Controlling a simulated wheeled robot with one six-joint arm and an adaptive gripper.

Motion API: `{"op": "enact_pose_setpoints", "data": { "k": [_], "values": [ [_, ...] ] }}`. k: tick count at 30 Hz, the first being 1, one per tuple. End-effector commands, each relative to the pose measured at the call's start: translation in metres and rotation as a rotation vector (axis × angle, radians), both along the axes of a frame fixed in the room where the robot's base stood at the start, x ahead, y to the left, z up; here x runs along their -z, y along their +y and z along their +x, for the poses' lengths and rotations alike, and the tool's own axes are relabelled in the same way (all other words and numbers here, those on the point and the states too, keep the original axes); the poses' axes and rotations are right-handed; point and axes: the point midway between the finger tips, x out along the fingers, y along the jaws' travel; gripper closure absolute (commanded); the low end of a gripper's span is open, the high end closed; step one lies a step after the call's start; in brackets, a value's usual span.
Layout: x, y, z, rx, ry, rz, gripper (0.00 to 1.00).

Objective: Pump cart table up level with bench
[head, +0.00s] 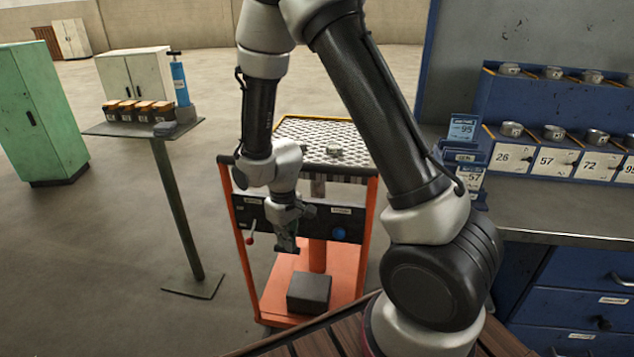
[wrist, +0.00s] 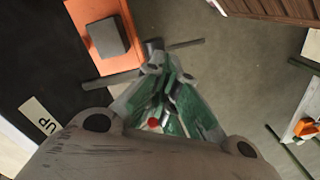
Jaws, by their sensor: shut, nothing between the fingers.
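The orange cart (head: 368,255) stands at the middle, with a perforated, yellow-edged table (head: 300,128) on top. Its black front panel (head: 318,222) carries labels and a blue round knob (head: 339,234). A lever with a red knob (head: 250,239) hangs at the panel's left; a red knob (wrist: 153,123) also shows among my fingers' outlines in the wrist view. An "UP" label (wrist: 40,122) lies left there. My gripper (head: 287,246) is shut and empty, pointing down in front of the panel, right of the lever. The bench (head: 570,215) is at the right, with a grey metal top.
A dark block (head: 308,293) rests on the cart's orange base. A stand (head: 95,130) with small boxes and a blue pump bottle (head: 180,82) is at left, near a green cabinet (head: 42,115). My arm covers part of the cart and bench. Floor between stand and cart is clear.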

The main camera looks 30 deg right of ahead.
Motion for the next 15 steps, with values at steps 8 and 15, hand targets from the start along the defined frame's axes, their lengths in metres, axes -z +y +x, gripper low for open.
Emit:
{"op": "enact_pose_setpoints", "data": {
  "k": [8, 15],
  "values": [
    [-0.031, -0.002, 0.004, 0.0, -0.003, 0.001, 1.0],
    [-0.053, -0.004, 0.005, 0.0, -0.002, 0.001, 1.0]
  ]
}}
